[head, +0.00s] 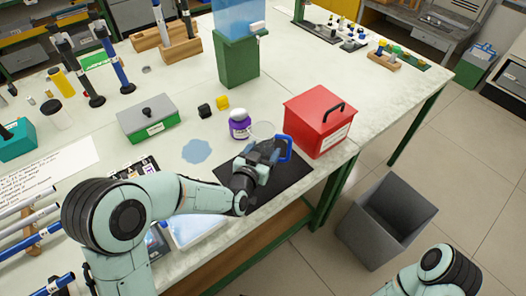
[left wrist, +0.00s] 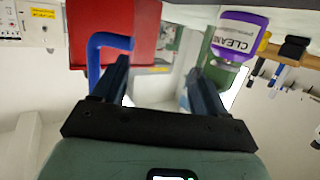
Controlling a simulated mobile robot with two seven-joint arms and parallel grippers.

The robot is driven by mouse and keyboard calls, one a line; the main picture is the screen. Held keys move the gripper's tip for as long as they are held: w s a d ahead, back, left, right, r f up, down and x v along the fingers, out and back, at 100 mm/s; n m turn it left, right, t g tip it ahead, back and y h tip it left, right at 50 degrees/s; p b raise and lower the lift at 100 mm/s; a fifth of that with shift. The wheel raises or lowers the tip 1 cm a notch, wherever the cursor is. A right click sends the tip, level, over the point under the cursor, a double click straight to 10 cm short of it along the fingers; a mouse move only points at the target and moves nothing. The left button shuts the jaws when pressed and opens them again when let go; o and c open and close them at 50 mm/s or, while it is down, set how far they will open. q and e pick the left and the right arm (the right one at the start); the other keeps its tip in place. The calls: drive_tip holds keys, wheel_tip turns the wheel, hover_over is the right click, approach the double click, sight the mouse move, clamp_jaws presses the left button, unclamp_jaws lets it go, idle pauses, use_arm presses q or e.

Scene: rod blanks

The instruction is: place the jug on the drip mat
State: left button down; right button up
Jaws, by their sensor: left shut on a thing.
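The jug (head: 287,148) looks clear, with a blue handle on its right side in the head view. Its blue handle also shows in the left wrist view (left wrist: 95,62). My left gripper (head: 262,153) is shut on the jug's body, with one finger on each side. The drip mat (head: 284,185) is a flat black sheet near the table's front edge. The jug and gripper are over its far part. The gripper hides the jug's base, so I cannot tell whether it touches the mat. My right gripper is out of view; only part of that arm shows.
A red box (head: 318,122) stands close right of the jug. A purple-labelled bottle (head: 239,126) stands close behind on the left. A blue puddle (head: 197,151) lies left of the mat. A grey-lidded box (head: 148,117) is farther left. A grey bin (head: 385,222) stands on the floor.

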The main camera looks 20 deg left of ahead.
use_arm(q)
drive_tip(key=shift+f, duration=0.15)
drive_tip(key=shift+c, duration=0.2)
unclamp_jaws()
drive_tip(key=shift+r, duration=0.3)
drive_tip(key=b+v, duration=0.3)
drive_tip(key=v, duration=0.9)
drive_tip(key=shift+f, duration=0.2)
